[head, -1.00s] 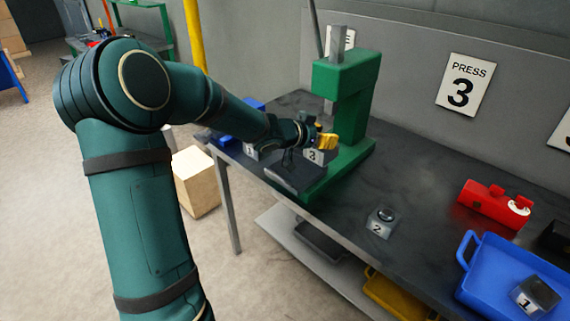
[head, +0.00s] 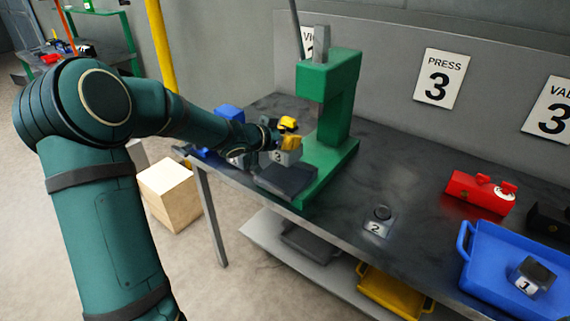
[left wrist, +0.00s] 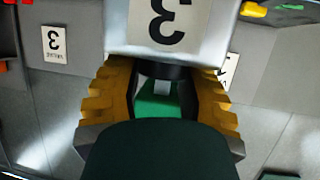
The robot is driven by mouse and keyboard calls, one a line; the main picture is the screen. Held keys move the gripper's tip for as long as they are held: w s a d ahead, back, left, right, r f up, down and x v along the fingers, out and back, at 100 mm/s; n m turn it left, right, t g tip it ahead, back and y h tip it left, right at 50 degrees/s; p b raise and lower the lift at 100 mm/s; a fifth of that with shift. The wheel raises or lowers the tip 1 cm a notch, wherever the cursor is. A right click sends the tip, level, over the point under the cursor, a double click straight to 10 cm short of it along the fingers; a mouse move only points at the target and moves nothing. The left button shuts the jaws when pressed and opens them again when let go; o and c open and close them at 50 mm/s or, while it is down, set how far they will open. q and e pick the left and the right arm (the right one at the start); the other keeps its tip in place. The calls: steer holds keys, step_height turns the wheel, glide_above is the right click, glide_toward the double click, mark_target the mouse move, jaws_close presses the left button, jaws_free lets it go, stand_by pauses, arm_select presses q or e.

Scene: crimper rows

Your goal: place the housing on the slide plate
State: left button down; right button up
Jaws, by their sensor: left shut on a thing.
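My left gripper (head: 289,133) has yellow fingers and is shut on a grey housing marked 3 (head: 279,157). In the left wrist view the fingers (left wrist: 160,100) close around a dark neck, and the housing (left wrist: 165,25) fills the top middle. The dark slide plate (head: 286,181) lies at the front of the green press (head: 340,105). In the head view the housing overlaps the plate's far edge; it seems to be above it, but whether they touch is unclear. The press ram is to the right of the housing. My right gripper is not in view.
A housing marked 2 (head: 377,222) stands on the dark table to the right. Another marked 1 (head: 532,275) sits in a blue tray (head: 474,284). A red block (head: 478,192) lies behind the tray. A blue container (head: 230,113) is behind my left arm.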

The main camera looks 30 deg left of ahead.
mark_target(286, 156)
arm_select(q)
step_height(286, 156, down, 6)
steer(key=b, duration=0.2)
steer(key=shift+b, duration=0.4)
steer(key=shift+r, duration=0.1)
steer(key=c, duration=0.9)
jaws_free()
steer(key=shift+f, duration=0.3)
steer(key=o, duration=0.4)
steer(key=shift+c, duration=0.2)
steer(key=shift+r, duration=0.15)
